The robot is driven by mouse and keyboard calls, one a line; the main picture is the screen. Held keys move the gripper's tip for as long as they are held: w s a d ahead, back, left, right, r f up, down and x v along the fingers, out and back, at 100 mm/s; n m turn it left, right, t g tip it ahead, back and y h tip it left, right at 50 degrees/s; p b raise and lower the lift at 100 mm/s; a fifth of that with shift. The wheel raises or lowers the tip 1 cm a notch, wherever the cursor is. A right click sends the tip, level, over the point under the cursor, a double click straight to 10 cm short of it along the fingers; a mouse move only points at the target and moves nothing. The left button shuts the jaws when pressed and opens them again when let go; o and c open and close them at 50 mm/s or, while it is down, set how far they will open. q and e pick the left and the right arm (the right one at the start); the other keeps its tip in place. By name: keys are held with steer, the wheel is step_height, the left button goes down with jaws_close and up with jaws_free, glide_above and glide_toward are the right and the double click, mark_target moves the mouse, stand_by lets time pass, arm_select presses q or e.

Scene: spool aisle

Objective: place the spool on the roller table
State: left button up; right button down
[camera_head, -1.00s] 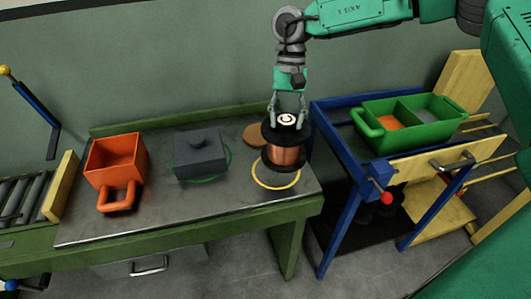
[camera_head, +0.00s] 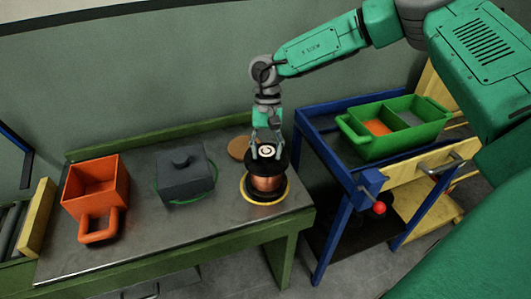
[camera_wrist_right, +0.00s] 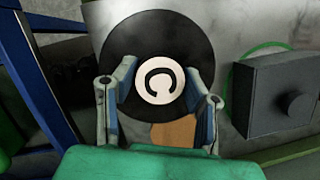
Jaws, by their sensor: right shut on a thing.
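The spool (camera_head: 267,183), copper wire between black flanges with a white label on top, is upright at the right end of the green-edged bench. Its lower flange is within the yellow ring (camera_head: 247,196) marked there; I cannot tell if it touches the bench top. My right gripper (camera_head: 266,152) is above it, shut on its top. In the right wrist view, the gripper's fingers (camera_wrist_right: 158,88) are at either side of the label on the black flange (camera_wrist_right: 126,48). The roller table (camera_head: 10,232) shows only partly at the left edge, with grey rollers and a yellow end board. My left gripper is not in view.
On the bench (camera_head: 140,232) stand an orange box with a handle (camera_head: 92,205), a dark grey lidded box (camera_head: 186,178) and a flat brown disc (camera_head: 239,147). A blue-framed cart (camera_head: 325,148) with a green divided tray (camera_head: 386,143) stands to the right.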

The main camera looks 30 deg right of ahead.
steer(key=shift+w+f, duration=0.15)
steer(key=shift+f, duration=0.4)
steer(key=shift+a, duration=0.1)
steer(key=c, duration=1)
jaws_free()
steer(key=shift+a, duration=0.2)
steer(key=shift+o, duration=0.4)
steer(key=shift+a+r, duration=0.1)
steer(key=shift+a, duration=0.15)
steer(key=shift+d+r, duration=0.2)
steer(key=shift+r, duration=0.05)
steer(key=v, duration=0.4)
steer(key=shift+w+d+r+b, duration=0.15)
steer(key=shift+d+b, duration=0.15)
steer(key=shift+d, duration=0.15)
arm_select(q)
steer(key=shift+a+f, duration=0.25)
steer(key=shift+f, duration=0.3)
arm_select(e)
steer(key=a+v, duration=0.1)
steer(key=v, duration=0.5)
steer(key=shift+d+r, duration=0.25)
steer(key=shift+r, duration=0.3)
